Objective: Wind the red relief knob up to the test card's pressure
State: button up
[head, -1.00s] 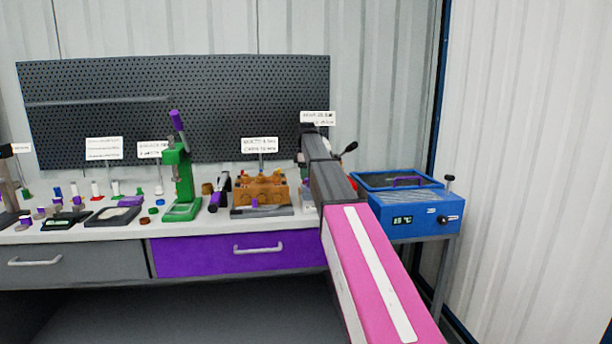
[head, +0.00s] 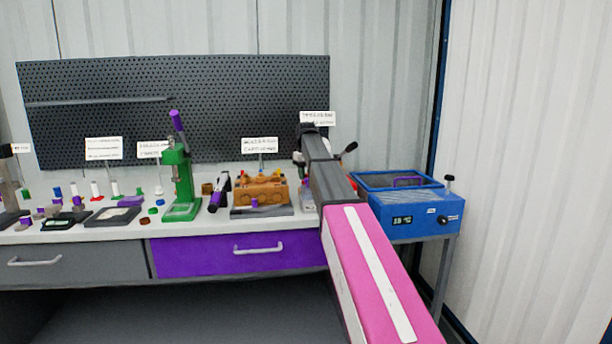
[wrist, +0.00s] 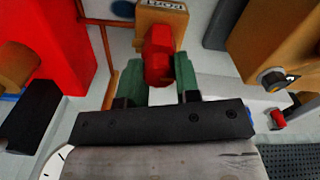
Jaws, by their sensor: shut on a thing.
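In the wrist view the red relief knob (wrist: 158,45) sits on an orange-brown block with a small lettered plate (wrist: 166,8). My gripper (wrist: 158,72) has its two green fingers on either side of the knob and is shut on it. In the head view my arm hides the gripper and the knob. A white card (head: 317,118) with lines of print stands above the end of my arm, too small to read. Part of a white dial face (wrist: 52,165) shows at the lower left of the wrist view, its reading cut off.
A large red body (wrist: 55,40) and an orange block with a black knob (wrist: 276,78) flank the gripper. On the bench (head: 120,236) stand a brown pump block (head: 264,190) and a green press (head: 180,185). A blue bath (head: 412,215) stands right of my arm.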

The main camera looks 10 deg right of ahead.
jog(key=m, duration=0.5)
jog(key=shift+m, duration=0.3)
jog(key=m, duration=0.6)
jog(key=shift+d, duration=0.1)
jog(key=m, duration=0.6)
jog(key=shift+m, duration=0.3)
jog(key=m, duration=0.5)
jog(key=shift+s, duration=0.1)
jog(key=shift+m, duration=0.4)
jog(key=o, duration=0.9)
